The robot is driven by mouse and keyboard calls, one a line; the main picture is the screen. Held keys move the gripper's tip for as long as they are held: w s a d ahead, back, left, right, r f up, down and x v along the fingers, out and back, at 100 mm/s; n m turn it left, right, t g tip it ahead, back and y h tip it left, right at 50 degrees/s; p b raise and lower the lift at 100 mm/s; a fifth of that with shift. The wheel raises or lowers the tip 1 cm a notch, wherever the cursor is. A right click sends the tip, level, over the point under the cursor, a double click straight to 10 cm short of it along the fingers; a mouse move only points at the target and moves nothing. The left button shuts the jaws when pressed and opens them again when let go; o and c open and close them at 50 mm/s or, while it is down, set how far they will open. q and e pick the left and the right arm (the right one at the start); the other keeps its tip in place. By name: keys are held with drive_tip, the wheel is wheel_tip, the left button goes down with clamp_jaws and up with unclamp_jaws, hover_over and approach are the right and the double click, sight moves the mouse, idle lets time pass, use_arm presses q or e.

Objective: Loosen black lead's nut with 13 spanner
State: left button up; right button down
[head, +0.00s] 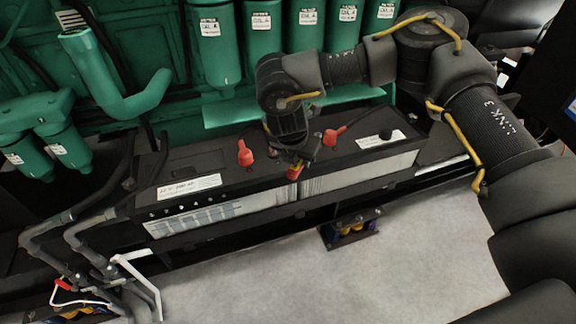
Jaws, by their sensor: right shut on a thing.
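My right gripper (290,146) points down over the middle of the black batteries, between two red terminal covers. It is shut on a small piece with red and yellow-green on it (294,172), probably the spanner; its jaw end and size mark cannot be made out. A black terminal cap (385,134) sits on the right battery (360,150). A black lead (130,182) runs at the left end of the left battery (185,165). I cannot make out the nut, or whether the held piece touches anything. My left gripper is not in view.
The red covers (245,154) and (331,136) stand on the battery tops. Green oil filters (262,30) and a green pipe (100,80) rise behind. Grey hoses (85,245) are at the lower left. The grey floor (300,280) in front is mostly clear.

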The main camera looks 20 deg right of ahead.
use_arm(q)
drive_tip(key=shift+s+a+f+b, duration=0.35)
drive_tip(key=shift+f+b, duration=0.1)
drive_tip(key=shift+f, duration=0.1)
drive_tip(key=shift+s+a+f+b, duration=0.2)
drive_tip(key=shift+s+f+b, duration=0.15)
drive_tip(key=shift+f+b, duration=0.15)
use_arm(e)
drive_tip(key=w+a+f+n+t+y, duration=0.1)
drive_tip(key=w+a+f+n+y, duration=0.1)
drive_tip(key=w+f+n, duration=0.3)
drive_tip(key=shift+w+n+y, duration=0.15)
drive_tip(key=shift+n+y, duration=0.55)
drive_tip(key=shift+n, duration=1.3)
use_arm(q)
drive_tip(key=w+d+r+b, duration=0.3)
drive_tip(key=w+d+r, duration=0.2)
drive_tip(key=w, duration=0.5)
drive_tip(key=shift+b, duration=0.3)
use_arm(e)
drive_tip(key=shift+d+f, duration=0.1)
drive_tip(key=shift+f, duration=2.45)
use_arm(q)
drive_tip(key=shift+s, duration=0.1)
use_arm(e)
drive_tip(key=shift+r, duration=0.1)
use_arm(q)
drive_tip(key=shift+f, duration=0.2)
use_arm(e)
drive_tip(key=shift+f, duration=0.25)
